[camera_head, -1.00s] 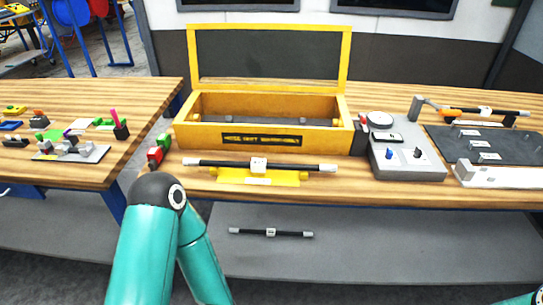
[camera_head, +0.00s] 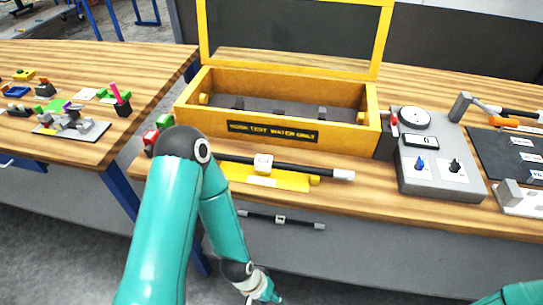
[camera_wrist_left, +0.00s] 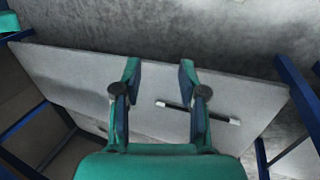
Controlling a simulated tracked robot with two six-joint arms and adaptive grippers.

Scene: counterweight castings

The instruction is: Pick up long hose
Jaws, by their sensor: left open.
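A black hose (camera_head: 305,170) with silver ends and a white tag lies on a yellow holder (camera_head: 270,178) at the bench's front edge; my left arm hides its left end. A second black hose (camera_head: 300,223), also tagged, lies on the grey shelf below and looks shorter in the head view. The left wrist view shows a hose (camera_wrist_left: 222,119) on the shelf, partly behind the right finger. My left gripper (camera_wrist_left: 159,66) is open and empty above the shelf, apart from the hose; its wrist shows low in the head view. My right gripper is out of view.
A yellow open-lidded box (camera_head: 275,125) stands behind the holder. A grey control unit (camera_head: 435,175) is to its right, with a dark panel (camera_head: 500,155) beyond. The bench edge overhangs the shelf (camera_wrist_left: 150,115). Blue legs (camera_wrist_left: 295,88) flank it. Much of the shelf is bare.

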